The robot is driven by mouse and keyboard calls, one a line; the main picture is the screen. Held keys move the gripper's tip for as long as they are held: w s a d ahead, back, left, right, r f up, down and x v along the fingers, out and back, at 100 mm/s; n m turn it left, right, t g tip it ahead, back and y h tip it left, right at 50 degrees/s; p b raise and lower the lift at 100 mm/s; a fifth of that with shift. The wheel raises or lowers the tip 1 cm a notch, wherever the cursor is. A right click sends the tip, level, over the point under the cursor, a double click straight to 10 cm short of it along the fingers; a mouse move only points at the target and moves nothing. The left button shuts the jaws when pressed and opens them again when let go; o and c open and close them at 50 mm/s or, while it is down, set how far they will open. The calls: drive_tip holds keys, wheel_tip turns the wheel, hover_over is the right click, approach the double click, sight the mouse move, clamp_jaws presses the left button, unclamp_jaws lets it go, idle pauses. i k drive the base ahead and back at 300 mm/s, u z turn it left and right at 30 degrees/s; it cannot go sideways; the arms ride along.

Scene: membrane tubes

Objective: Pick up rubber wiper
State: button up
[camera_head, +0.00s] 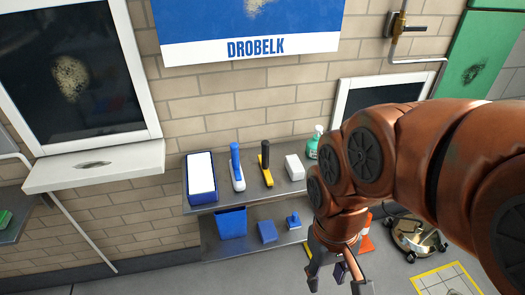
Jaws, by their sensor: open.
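A blue-and-white handled tool (237,168) and a yellow tool with a black handle (266,164) stand side by side on the upper shelf (222,203). A small blue tool with an upright handle (293,220) is on the lower shelf (262,244). I cannot tell for sure which of these is the rubber wiper. My gripper (337,283) is open and points down at the lower right of the shelves, apart from all three tools. Nothing shows between its fingers.
The upper shelf also holds a blue box with a white top (201,177), a white block (295,167) and a green spray bottle (314,143). A blue bin (231,223) and a blue block (267,232) sit below. An orange object (366,243) is behind my gripper.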

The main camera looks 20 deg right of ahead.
sight(264, 159)
drive_tip(key=i, duration=0.4)
drive_tip(key=u, duration=1.2)
